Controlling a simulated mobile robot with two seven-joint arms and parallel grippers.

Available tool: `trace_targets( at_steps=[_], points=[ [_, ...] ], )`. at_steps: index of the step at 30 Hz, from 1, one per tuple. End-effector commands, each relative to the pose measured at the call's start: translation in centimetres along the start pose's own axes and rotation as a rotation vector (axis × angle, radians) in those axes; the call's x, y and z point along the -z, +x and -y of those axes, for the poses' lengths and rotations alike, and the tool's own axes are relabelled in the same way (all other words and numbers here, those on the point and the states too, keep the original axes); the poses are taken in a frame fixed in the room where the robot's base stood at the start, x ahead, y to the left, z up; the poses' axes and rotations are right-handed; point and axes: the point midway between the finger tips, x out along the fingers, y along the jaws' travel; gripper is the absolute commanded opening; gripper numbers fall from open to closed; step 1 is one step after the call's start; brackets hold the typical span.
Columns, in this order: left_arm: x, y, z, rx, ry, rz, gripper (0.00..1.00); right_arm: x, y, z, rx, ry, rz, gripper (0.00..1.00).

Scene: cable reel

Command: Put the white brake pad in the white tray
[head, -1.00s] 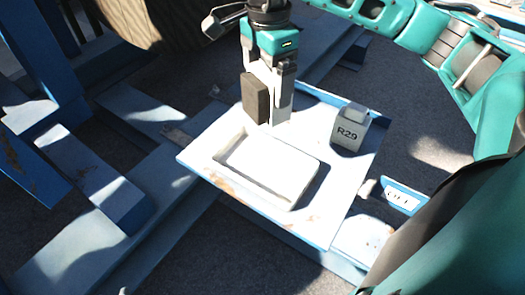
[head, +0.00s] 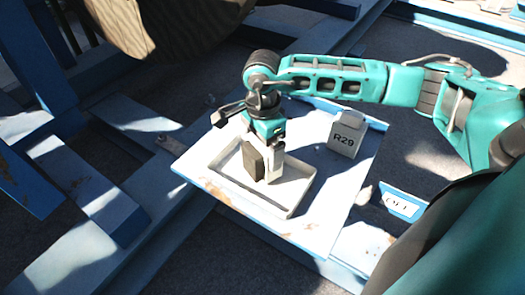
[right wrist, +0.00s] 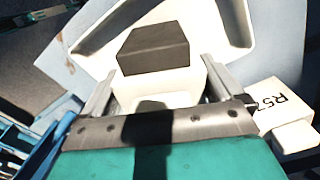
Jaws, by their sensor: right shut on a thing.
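The white brake pad, with a thick dark block on its face (head: 253,160), is upright in my right gripper (head: 272,168). The right wrist view shows the pad's white body (right wrist: 155,88) between the two fingers, with the dark block in front. The shallow white tray (head: 292,197) lies on a pale board. The gripper and pad are over the inside of the tray, low down; I cannot tell whether the pad touches its floor. The tray's rim also shows in the right wrist view (right wrist: 92,38). My left gripper is not in view.
Blue beams (head: 85,190) run at the left. A large brown reel (head: 170,22) is at the upper left.

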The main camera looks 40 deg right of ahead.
Motion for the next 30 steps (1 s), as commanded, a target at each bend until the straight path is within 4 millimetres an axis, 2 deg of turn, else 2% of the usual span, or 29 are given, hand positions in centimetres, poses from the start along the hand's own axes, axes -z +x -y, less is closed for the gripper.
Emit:
trace_targets(
  at_steps=[4,14,15,17,25,30],
  points=[
    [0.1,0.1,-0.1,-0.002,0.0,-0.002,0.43,-0.1,1.6,0.1,0.004,0.0,0.002,0.26],
    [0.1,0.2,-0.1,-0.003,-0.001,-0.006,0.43,0.0,1.9,0.1,0.006,0.0,0.002,0.26],
    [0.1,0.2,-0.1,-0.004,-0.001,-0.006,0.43,0.0,2.1,0.0,0.002,0.0,0.0,0.95],
    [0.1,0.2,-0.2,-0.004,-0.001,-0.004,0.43,0.0,2.0,0.0,0.002,0.0,0.0,1.0],
    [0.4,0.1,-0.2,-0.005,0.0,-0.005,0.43,0.0,1.7,0.0,0.002,0.0,0.0,1.0],
    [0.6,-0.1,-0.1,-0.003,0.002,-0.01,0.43,0.1,-0.3,0.1,0.006,0.001,-0.001,1.0]
  ],
)
